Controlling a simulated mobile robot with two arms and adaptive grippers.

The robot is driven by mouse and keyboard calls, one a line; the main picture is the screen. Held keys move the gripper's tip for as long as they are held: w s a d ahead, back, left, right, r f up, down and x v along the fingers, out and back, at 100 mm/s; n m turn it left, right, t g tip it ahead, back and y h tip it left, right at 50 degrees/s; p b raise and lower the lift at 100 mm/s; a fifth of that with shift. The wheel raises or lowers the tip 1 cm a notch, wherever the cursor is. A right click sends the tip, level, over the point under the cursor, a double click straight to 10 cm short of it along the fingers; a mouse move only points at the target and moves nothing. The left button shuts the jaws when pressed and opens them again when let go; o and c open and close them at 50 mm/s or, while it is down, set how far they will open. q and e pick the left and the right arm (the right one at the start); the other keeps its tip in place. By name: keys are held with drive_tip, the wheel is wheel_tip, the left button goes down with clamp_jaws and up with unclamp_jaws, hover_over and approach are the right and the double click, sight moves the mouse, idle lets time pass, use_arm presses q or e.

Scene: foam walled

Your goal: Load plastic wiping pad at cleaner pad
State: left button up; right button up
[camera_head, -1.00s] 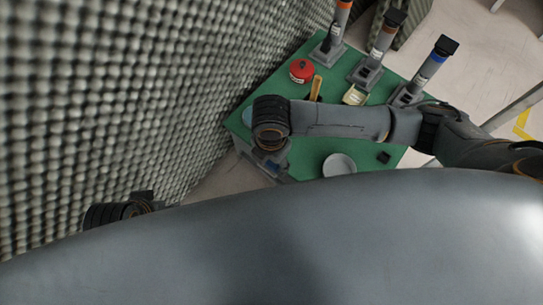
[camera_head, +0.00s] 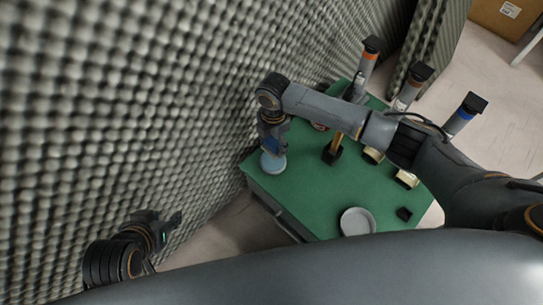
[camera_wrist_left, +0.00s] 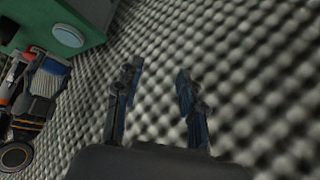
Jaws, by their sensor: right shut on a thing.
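A round light-blue pad (camera_head: 275,166) lies at the left corner of the green table; it also shows at the top left of the left wrist view (camera_wrist_left: 68,36). My right gripper (camera_head: 272,147) points down directly over this pad. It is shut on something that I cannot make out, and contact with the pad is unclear.
On the green table (camera_head: 310,185) are a pale round dish (camera_head: 357,222), a small black block (camera_head: 404,213) and yellowish blocks (camera_head: 406,179). Dark-capped tubes (camera_head: 462,115) stand along the far side. The grey foam wall (camera_head: 180,90) rises close on the left.

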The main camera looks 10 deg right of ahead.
drive_tip(key=shift+w+f, duration=0.1)
drive_tip(key=shift+f+b, duration=0.7)
drive_tip(key=shift+b, duration=0.25)
use_arm(q)
drive_tip(key=w+d+r+t+h+b, duration=0.25)
drive_tip(key=w+d+r+t, duration=0.25)
drive_tip(key=w+r+t, duration=0.6)
use_arm(e)
drive_tip(key=shift+f+p, duration=0.35)
drive_tip(key=shift+f, duration=0.35)
drive_tip(key=shift+f+b, duration=0.75)
drive_tip(key=shift+b, duration=0.2)
drive_tip(key=shift+f+b, duration=0.65)
drive_tip(key=shift+b, duration=0.15)
use_arm(q)
drive_tip(key=s+r+t+h, duration=0.4)
drive_tip(key=r+t, duration=0.4)
drive_tip(key=r, duration=0.8)
drive_tip(key=shift+s+d+m+t, duration=0.3)
drive_tip(key=shift+s+m, duration=0.1)
drive_tip(key=shift+s, duration=0.3)
use_arm(e)
drive_tip(key=shift+f, duration=0.1)
use_arm(q)
drive_tip(key=shift+r, duration=0.1)
